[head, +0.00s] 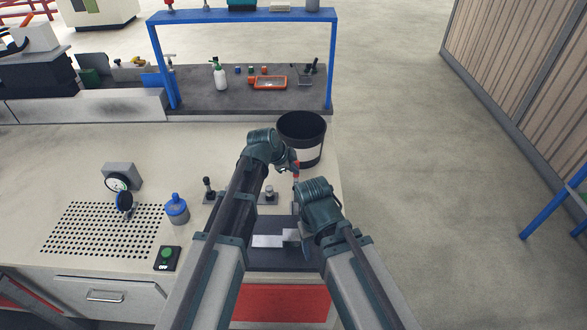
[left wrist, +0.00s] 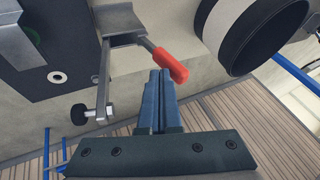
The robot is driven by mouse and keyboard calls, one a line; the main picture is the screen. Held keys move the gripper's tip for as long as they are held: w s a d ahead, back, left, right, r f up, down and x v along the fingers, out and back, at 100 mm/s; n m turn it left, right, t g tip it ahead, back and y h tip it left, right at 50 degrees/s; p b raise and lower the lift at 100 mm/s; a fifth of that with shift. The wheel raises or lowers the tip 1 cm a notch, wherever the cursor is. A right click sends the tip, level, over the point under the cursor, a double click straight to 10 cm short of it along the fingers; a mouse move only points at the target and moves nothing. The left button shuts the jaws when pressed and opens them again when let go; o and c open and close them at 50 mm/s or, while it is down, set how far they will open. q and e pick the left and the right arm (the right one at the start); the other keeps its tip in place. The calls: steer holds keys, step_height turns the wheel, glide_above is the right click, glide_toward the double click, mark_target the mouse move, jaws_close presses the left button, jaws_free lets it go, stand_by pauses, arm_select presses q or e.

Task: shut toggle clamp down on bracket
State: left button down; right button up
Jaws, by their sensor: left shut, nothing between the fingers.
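The toggle clamp's red handle (left wrist: 172,65) is just beyond my left gripper's fingertips in the left wrist view. In the head view the handle (head: 296,166) shows as a small red spot. The clamp's metal arm (left wrist: 103,80) carries a black-tipped spindle (left wrist: 80,114), which stands clear of the dark plate. A light metal piece, apparently the bracket (head: 267,241), lies on the dark fixture (head: 275,259). My left gripper (left wrist: 159,72) is shut and empty, close beside the handle; I cannot tell if they touch. My right gripper's fingers are hidden behind its own wrist in the head view.
A black bin (head: 302,138) with a white band stands just behind the clamp area. The bench ends just right of the arms.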

arm_select(q)
steer(key=w+g+p, duration=0.1)
steer(key=w+g, duration=0.2)
steer(key=w, duration=0.1)
steer(key=shift+r+n+p, duration=0.1)
steer(key=shift+n+p, duration=0.2)
steer(key=shift+p, duration=0.05)
steer(key=w+f+g+b, duration=0.2)
steer(key=w+f+b, duration=0.3)
steer(key=w, duration=0.1)
steer(key=shift+w+f+n+b, duration=0.3)
steer(key=shift+w+f, duration=0.05)
steer(key=shift+w, duration=0.05)
steer(key=shift+s+f, duration=0.1)
stand_by(0.4)
